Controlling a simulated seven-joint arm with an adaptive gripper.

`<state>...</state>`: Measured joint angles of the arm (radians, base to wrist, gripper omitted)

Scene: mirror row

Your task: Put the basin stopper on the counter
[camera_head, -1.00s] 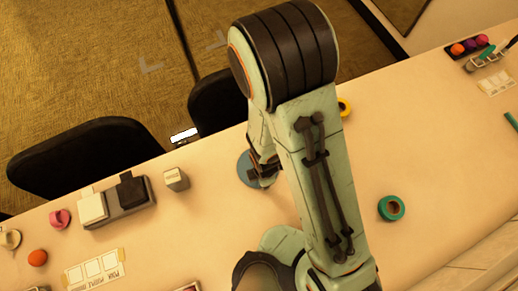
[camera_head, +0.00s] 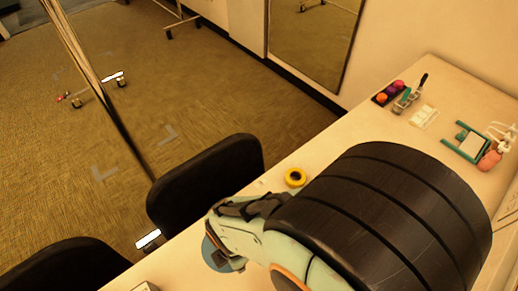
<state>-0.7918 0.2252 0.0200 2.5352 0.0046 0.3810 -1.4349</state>
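I cannot pick out a basin stopper for certain in the head view. My arm, pale green with a large dark ribbed joint, fills the lower right and hides much of the counter (camera_head: 275,182). A flat blue-grey round thing (camera_head: 211,255) lies on the counter by the end of my arm. The dark tip of my gripper (camera_head: 230,263) shows over it, partly hidden by my own arm. I cannot see whether the fingers are open, shut or holding anything, nor whether they touch the round thing.
Farther right are a dark tray of coloured balls (camera_head: 381,99), a card (camera_head: 424,117), a teal frame (camera_head: 462,153) and a coral bottle (camera_head: 489,161). Black chairs (camera_head: 205,185) stand against the counter edge.

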